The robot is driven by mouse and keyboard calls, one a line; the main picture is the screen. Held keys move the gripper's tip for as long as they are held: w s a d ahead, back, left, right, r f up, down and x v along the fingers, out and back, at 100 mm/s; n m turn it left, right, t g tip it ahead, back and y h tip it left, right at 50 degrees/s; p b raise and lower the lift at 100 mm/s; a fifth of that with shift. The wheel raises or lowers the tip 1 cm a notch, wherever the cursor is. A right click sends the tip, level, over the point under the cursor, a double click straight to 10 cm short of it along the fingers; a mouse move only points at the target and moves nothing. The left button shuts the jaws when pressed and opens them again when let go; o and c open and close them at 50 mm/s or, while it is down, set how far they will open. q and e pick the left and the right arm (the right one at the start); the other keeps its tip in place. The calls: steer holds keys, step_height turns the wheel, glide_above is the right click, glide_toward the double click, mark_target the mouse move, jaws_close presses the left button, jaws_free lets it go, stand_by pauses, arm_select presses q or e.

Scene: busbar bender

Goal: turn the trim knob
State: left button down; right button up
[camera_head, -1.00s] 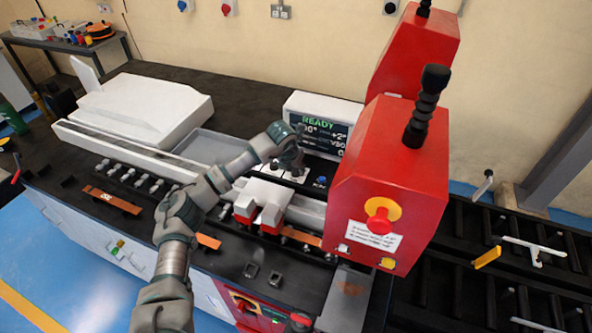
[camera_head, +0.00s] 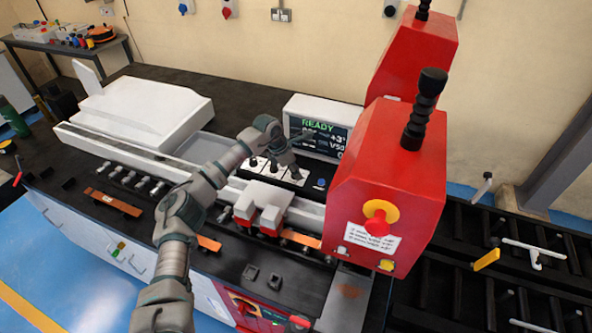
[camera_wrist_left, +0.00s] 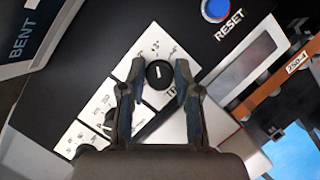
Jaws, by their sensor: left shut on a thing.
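The trim knob (camera_wrist_left: 157,72) is a round black knob with a white pointer line, set on a white label plate, in the left wrist view. My left gripper (camera_wrist_left: 160,82) has one finger on each side of it and is shut on it. In the head view my left gripper (camera_head: 283,158) reaches down to the control panel in front of the display and hides the knob there. The display (camera_head: 322,130) reads READY, with +3° on its right side. My right gripper is not in view.
A blue RESET button (camera_wrist_left: 216,9) sits beside the knob plate, and another black knob (camera_wrist_left: 112,119) is nearby. The tall red machine head (camera_head: 395,170), with a red emergency button (camera_head: 378,219), stands right of the panel. White clamp blocks (camera_head: 262,200) lie in front.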

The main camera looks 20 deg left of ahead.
arm_select(q)
steer(key=shift+a+m, duration=0.15)
steer(key=shift+m, duration=0.15)
steer(key=c, duration=0.8)
jaws_free()
steer(key=shift+s, duration=0.1)
steer(key=shift+c, duration=0.2)
steer(key=shift+a, duration=0.15)
steer(key=shift+r, duration=0.1)
steer(key=v, duration=1.1)
steer(key=shift+a+r, duration=0.25)
steer(key=shift+a, duration=0.15)
steer(key=shift+s+d, duration=0.1)
